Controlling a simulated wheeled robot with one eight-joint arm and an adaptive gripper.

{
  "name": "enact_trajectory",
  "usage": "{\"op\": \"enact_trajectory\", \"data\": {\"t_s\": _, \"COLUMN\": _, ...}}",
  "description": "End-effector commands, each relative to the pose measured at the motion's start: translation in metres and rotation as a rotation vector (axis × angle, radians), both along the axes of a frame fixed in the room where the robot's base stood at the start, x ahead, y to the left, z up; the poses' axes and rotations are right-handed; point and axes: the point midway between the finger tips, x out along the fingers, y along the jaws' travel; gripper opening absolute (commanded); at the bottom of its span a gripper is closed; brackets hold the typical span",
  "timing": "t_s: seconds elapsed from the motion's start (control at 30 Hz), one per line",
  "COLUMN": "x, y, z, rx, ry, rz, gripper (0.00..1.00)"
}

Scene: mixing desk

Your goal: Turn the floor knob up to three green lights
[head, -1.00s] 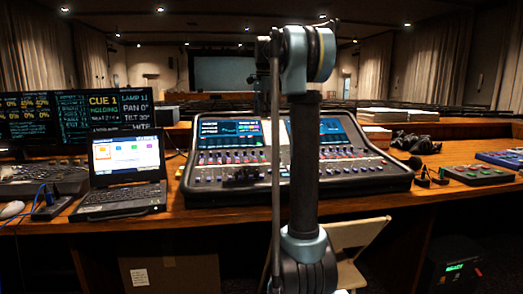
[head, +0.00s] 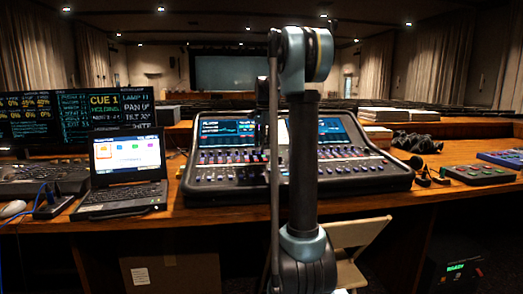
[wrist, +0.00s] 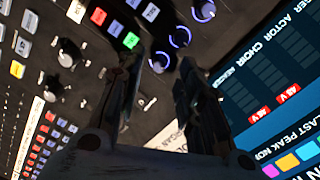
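The mixing desk (head: 345,185) stands in the middle of the table in the head view, with rows of small knobs and faders below two lit screens. In the wrist view my gripper (wrist: 160,66) is low over the panel with its two dark fingers apart. A knob with a blue-lit ring (wrist: 160,62) shows between the fingertips; I cannot tell whether they touch it. Two more blue-ringed knobs (wrist: 180,37) run up and right from it. No readable label marks the floor knob, and I cannot make out its green lights. My arm covers part of the desk in the head view.
Lit red (wrist: 115,28) and green (wrist: 131,40) buttons lie left of the ringed knobs. A tilted screen (wrist: 275,85) is close to the right finger. A laptop (head: 125,170) stands left of the desk; papers (head: 383,114) and a small control box (head: 468,174) are at right.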

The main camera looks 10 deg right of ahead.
Motion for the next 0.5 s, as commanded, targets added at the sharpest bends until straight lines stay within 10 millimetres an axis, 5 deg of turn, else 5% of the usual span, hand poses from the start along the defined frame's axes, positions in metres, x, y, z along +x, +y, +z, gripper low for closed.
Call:
{"op": "enact_trajectory", "data": {"t_s": 0.2, "x": 0.001, "y": 0.001, "z": -0.019, "rx": 0.0, "ry": 0.0, "rz": 0.0, "gripper": 0.34}}
{"op": "enact_trajectory", "data": {"t_s": 0.5, "x": 0.001, "y": 0.001, "z": -0.023, "rx": 0.0, "ry": 0.0, "rz": 0.0, "gripper": 0.34}}
